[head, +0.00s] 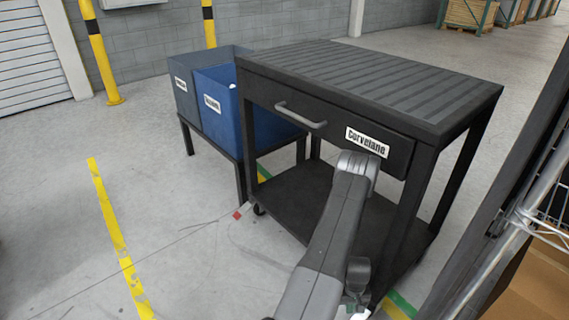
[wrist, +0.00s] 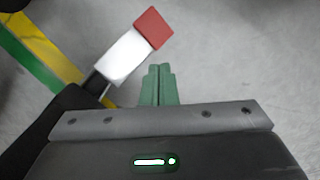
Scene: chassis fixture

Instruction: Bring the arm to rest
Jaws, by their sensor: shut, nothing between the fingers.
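My gripper (wrist: 158,72) shows in the wrist view. Its green fingers are together with nothing between them, and they point at grey floor. In the head view my grey arm (head: 325,225) rises from the bottom edge to a bend in front of the black cart's drawer (head: 290,108). The drawer is shut and has a grey handle (head: 301,115) and a "Corvelane" label (head: 367,142).
A blue bin (head: 222,112) and a grey bin (head: 184,100) stand left of the cart (head: 372,75). A metal rack (head: 530,215) is close at right. Floor at left is open.

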